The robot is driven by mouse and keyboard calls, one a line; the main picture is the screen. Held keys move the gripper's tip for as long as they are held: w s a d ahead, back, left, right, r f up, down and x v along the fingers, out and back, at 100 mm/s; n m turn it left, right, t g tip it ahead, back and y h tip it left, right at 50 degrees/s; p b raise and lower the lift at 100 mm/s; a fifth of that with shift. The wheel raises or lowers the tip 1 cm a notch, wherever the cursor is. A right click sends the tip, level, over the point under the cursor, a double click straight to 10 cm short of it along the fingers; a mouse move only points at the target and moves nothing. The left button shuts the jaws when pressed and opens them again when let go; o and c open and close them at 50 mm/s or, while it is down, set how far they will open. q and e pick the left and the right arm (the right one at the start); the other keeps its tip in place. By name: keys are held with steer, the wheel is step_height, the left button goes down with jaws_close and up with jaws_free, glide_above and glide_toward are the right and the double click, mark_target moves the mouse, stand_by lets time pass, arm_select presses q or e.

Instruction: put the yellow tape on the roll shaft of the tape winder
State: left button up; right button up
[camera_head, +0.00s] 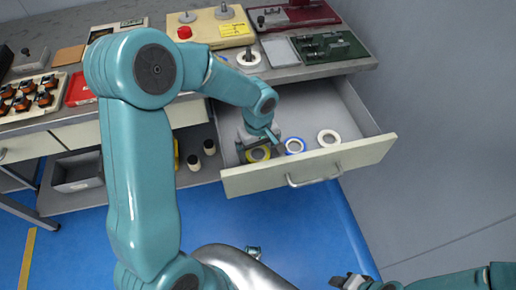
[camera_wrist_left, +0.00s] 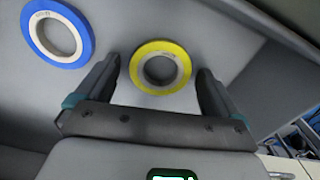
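The yellow tape (camera_wrist_left: 160,46) lies flat on the bottom of the open drawer (camera_head: 352,162); in the head view it (camera_head: 259,157) is partly hidden by my left gripper (camera_head: 262,146). In the left wrist view my left gripper (camera_wrist_left: 157,72) is open, with a finger on each side of the yellow tape and a gap to it. Whether the fingers are at its height I cannot tell. A beige machine (camera_head: 212,26) with a red knob and grey discs stands on the bench; it looks like the tape winder. My right gripper (camera_head: 345,282) is at the bottom right, its fingers unclear.
In the drawer, a blue-rimmed tape (camera_wrist_left: 86,48) and a white tape (camera_head: 319,138) lie right of the yellow one in the head view. A white roll (camera_head: 248,57) and a green device (camera_head: 330,47) are on the bench. A wall (camera_head: 440,120) is at the right.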

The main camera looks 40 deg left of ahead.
arm_select(q)
steer(key=shift+r, duration=0.1)
steer(key=shift+r+p, duration=0.2)
steer(key=shift+p, duration=0.35)
step_height(320, 180, up, 16)
steer(key=p, duration=0.2)
steer(key=shift+s, duration=0.25)
steer(key=shift+s+f, duration=0.1)
steer(key=shift+s, duration=0.05)
